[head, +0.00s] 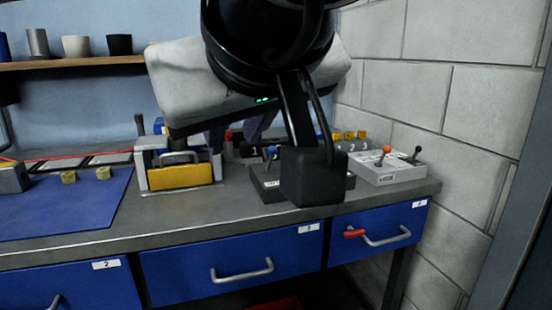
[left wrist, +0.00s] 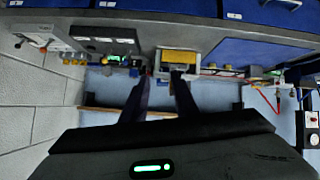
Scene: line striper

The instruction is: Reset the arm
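My left arm fills the top middle of the head view, in front of the bench. My left gripper (head: 238,132) is partly hidden behind its own pale housing and black wrist parts. In the left wrist view its two dark fingers (left wrist: 163,78) are spread apart with nothing between them. They point toward the back of the bench, near the yellow-fronted caddy (head: 180,176), which also shows in the wrist view (left wrist: 179,56). I cannot tell whether they touch anything. My right gripper is in neither view.
The grey workbench (head: 100,246) has blue drawers below. A blue mat (head: 62,208) lies at left. A control box (head: 388,170) with an orange-knobbed lever stands at right by the block wall (head: 490,110). A shelf (head: 70,62) holds cups. The bench's front strip is clear.

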